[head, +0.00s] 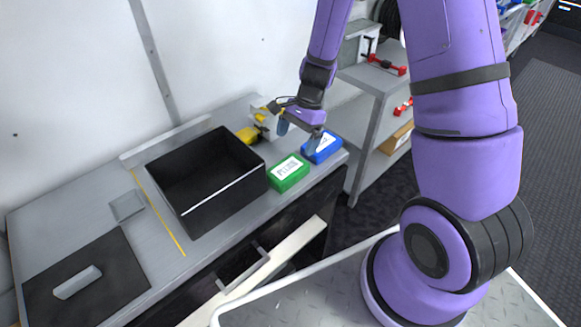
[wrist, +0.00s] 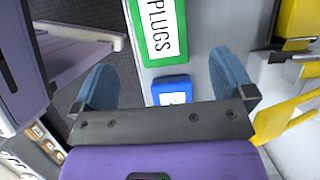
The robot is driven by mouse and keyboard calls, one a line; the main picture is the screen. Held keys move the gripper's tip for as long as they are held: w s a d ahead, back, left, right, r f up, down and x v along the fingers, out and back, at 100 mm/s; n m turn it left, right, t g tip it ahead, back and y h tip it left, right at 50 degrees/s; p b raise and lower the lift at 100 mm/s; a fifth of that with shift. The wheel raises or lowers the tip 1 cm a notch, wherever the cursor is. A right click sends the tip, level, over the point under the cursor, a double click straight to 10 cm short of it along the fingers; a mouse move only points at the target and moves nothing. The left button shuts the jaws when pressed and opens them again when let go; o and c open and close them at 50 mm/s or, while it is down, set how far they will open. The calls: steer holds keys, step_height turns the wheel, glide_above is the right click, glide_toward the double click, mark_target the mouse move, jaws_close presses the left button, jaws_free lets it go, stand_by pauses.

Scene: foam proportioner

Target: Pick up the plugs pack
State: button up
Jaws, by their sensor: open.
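The plugs pack is a green box with a white label (head: 288,173). It lies on the grey bench top, right of the black bin. The wrist view shows it at the top centre, with PLUGS readable on its label (wrist: 158,30). My gripper (head: 299,133) is open and empty above the bench, behind the green pack and close to the blue pack. In the wrist view my two blue-grey fingers (wrist: 163,72) stand wide apart, and the green pack lies beyond their tips.
A blue pack (head: 322,147) lies right of the green one; the wrist view also shows it (wrist: 172,90) between my fingers. A large black open bin (head: 208,218) stands to the left. A yellow item (head: 246,135) sits behind. A grey shelf unit (head: 374,80) stands right of the bench.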

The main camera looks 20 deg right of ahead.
mark_target(288, 167)
steer(key=x, duration=1)
steer(key=shift+w+f, duration=0.1)
steer(key=shift+f, duration=0.35)
steer(key=c, duration=0.9)
